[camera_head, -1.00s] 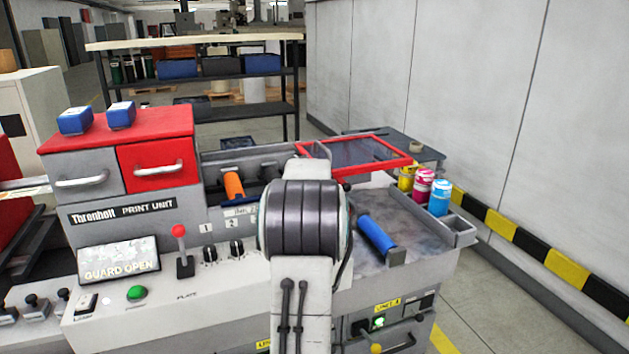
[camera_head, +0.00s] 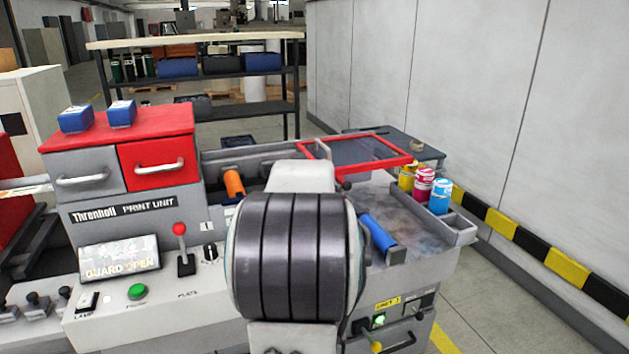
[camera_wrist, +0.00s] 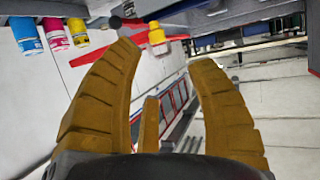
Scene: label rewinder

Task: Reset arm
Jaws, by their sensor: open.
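An orange roller (camera_head: 234,184) lies in the left bay. A blue roller (camera_head: 378,232) lies on the grey tray to the right of my arm. The red-framed guard (camera_head: 365,152) is raised, and the screen (camera_head: 120,260) reads "GUARD OPEN".
Yellow, magenta and cyan ink cans (camera_head: 440,196) stand at the tray's right side. Two blue boxes (camera_head: 121,114) sit on the red top. A red-knobbed lever (camera_head: 181,240) and a green button (camera_head: 137,292) are on the front panel. A wall (camera_head: 450,90) bounds the right side; floor beside it is clear.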

